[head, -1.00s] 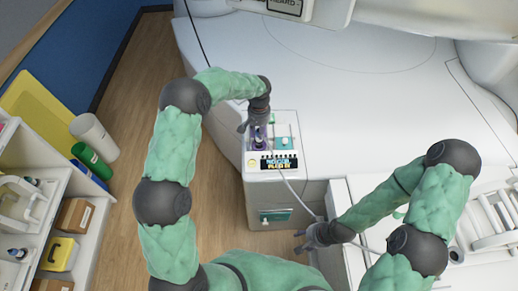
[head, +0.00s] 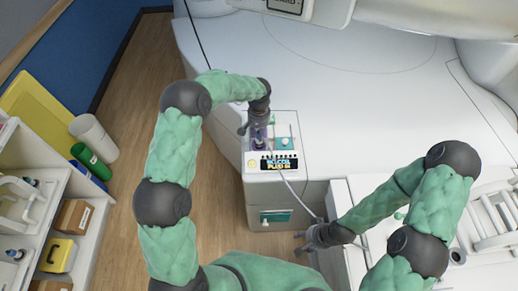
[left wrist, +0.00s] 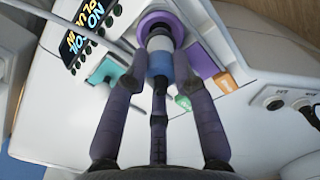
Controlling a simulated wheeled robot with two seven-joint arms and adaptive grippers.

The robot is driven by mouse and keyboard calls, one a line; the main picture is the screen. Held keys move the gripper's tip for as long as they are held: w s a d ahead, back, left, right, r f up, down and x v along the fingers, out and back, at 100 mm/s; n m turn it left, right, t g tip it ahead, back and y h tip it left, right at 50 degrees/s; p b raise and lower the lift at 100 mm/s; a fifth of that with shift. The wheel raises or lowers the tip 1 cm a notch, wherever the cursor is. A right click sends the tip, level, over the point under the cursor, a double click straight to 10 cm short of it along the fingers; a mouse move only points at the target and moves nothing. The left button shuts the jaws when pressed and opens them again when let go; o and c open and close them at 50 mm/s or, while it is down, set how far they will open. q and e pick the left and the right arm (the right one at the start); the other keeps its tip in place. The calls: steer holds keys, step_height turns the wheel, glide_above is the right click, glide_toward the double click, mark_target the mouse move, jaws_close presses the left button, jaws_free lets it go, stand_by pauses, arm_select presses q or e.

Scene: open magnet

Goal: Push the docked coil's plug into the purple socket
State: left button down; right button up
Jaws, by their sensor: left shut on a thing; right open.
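My left gripper (head: 255,126) is at the top of the white console box, over the purple socket (head: 262,143). In the left wrist view its dark fingers (left wrist: 160,68) are closed around the plug (left wrist: 160,62), which has a blue collar and a grey front end. The plug is lined up with the purple ring of the socket (left wrist: 155,21), with its front end at the ring. How deep it sits cannot be told. My right gripper (head: 310,241) is open, low beside the box, near the pale cable (head: 290,186). The coil is not clearly visible.
The box has a dark display panel (head: 279,165), a teal port (head: 284,143) and a teal-marked front (head: 275,216). The left wrist view shows an orange tag (left wrist: 225,82) and a green tab (left wrist: 183,102). Shelves (head: 60,215) stand left; wooden floor lies between.

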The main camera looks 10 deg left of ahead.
arm_select(q)
steer(key=shift+f+b, duration=0.7)
steer(key=shift+f, duration=0.4)
stand_by(0.5)
steer(key=c, duration=0.9)
jaws_free()
steer(key=shift+c, duration=0.2)
step_height(320, 180, up, 12)
steer(key=shift+f, duration=0.1)
